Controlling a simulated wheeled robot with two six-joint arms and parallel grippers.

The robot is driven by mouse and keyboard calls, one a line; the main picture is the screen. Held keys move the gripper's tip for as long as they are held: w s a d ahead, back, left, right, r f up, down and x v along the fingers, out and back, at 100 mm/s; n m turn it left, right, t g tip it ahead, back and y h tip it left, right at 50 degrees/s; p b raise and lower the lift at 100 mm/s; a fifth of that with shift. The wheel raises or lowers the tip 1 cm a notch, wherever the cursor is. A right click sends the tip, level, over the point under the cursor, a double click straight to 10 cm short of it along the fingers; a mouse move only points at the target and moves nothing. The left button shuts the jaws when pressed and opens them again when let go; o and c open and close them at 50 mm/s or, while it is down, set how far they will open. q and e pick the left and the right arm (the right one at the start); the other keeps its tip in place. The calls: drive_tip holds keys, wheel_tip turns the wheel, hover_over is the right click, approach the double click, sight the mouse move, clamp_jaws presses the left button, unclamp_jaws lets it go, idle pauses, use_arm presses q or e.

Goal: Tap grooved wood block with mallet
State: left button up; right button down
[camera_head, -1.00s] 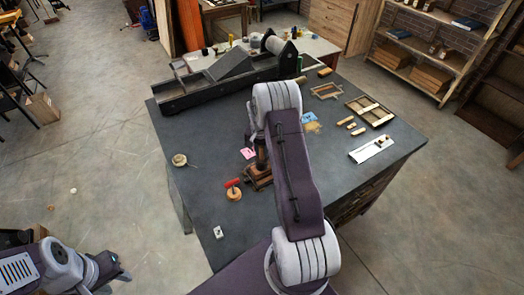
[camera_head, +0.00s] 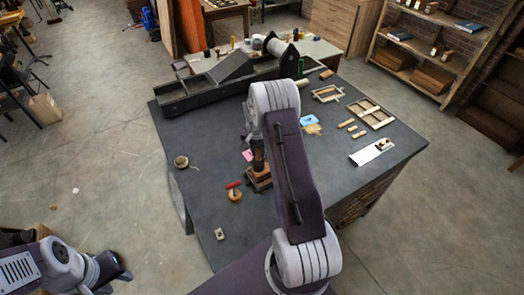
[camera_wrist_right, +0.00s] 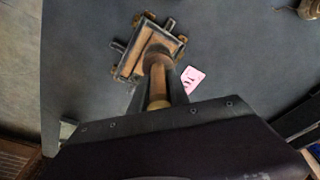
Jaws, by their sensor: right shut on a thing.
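My right gripper (camera_wrist_right: 158,88) is shut on the upright wooden handle (camera_wrist_right: 157,98) of a tool. Its squarish brown and black base (camera_wrist_right: 150,52), with brass-coloured corners, is beyond the fingers; I cannot tell whether it touches the table. In the head view this base (camera_head: 260,180) shows beside my right arm, which hides most of the gripper. A red-handled piece with a round wooden part (camera_head: 234,193) is left of it; I cannot tell if it is the mallet. A small pale block (camera_head: 219,234) lies near the front-left edge; no grooves are discernible. My left gripper (camera_head: 118,268) is off the table, its jaws unclear.
A long black press (camera_head: 195,92) spans the back of the dark table (camera_head: 205,155). A pink card (camera_wrist_right: 192,79) lies beside the held tool. A string spool (camera_head: 181,161) is at left. Wooden frames (camera_head: 371,112) and a white sheet (camera_head: 366,155) lie at right.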

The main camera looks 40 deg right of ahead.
idle(0.3)
wheel_tip(320, 180, down, 3)
drive_tip(key=shift+r+b, duration=0.2)
drive_tip(key=shift+b, duration=0.9)
drive_tip(key=shift+r+p, duration=1.35)
drive_tip(key=shift+r, duration=0.45)
drive_tip(key=shift+f, duration=0.1)
drive_tip(key=shift+s+d+f+b, duration=0.1)
drive_tip(key=shift+d+f+b, duration=0.1)
drive_tip(key=shift+d, duration=0.85)
drive_tip(key=shift+s+d+f+b, duration=0.1)
drive_tip(key=shift+d+f, duration=0.05)
drive_tip(key=shift+d, duration=0.85)
